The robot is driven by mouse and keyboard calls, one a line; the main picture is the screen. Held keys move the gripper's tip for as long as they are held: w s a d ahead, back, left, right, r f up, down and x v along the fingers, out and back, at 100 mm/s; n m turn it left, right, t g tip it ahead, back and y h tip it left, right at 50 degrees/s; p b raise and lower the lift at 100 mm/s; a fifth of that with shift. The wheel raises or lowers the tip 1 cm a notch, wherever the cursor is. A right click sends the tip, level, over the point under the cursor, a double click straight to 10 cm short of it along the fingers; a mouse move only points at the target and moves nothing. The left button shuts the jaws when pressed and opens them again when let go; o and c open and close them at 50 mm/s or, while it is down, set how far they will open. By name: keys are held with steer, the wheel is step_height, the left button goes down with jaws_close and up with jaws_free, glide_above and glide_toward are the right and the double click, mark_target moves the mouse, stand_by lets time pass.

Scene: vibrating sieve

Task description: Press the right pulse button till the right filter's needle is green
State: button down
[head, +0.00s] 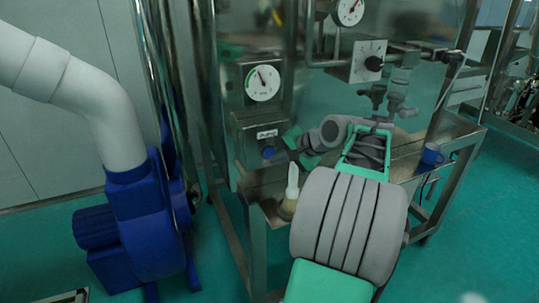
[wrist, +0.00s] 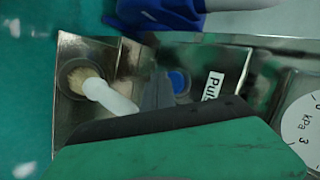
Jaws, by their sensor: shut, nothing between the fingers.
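A blue pulse button (head: 268,152) sits on a steel box under a "PULS…" label; it also shows in the wrist view (wrist: 180,82). Above it is a round white gauge (head: 263,83) with a green arc at its left. Its needle points up and slightly left; whether it lies in the green is too small to tell. Part of a gauge face (wrist: 303,127) shows in the wrist view. My gripper (head: 288,147) is shut and empty, its tips just right of the button. In the wrist view the fingertips (wrist: 157,88) are beside the button; contact cannot be told.
A brush with a white handle (head: 291,185) stands on the steel ledge below the box. A second gauge (head: 349,11) and a knob box (head: 369,62) are at upper right. A blue blower (head: 145,225) stands left.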

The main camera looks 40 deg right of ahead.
steer(key=shift+s, duration=0.1)
steer(key=s, duration=0.2)
steer(key=s+a, duration=0.1)
steer(key=s, duration=0.1)
steer(key=shift+s+a, duration=0.2)
steer(key=shift+s, duration=0.15)
stand_by(0.7)
steer(key=w+a+f+n+g, duration=0.1)
steer(key=w+a+n+g, duration=0.15)
steer(key=a, duration=0.65)
steer(key=w+a+f+n+g, duration=0.15)
steer(key=a+n, duration=0.25)
steer(key=a, duration=0.4)
steer(key=s+a+f+n, duration=0.2)
steer(key=s+a+n, duration=0.2)
steer(key=s+a, duration=0.2)
steer(key=s+a+f+n+g+h, duration=0.1)
steer(key=s+a+f+n, duration=0.2)
steer(key=s+a, duration=0.2)
steer(key=a, duration=0.3)
steer(key=shift+s+f+n+g, duration=0.25)
steer(key=shift+s+n+g, duration=0.05)
steer(key=shift+s+n, duration=0.05)
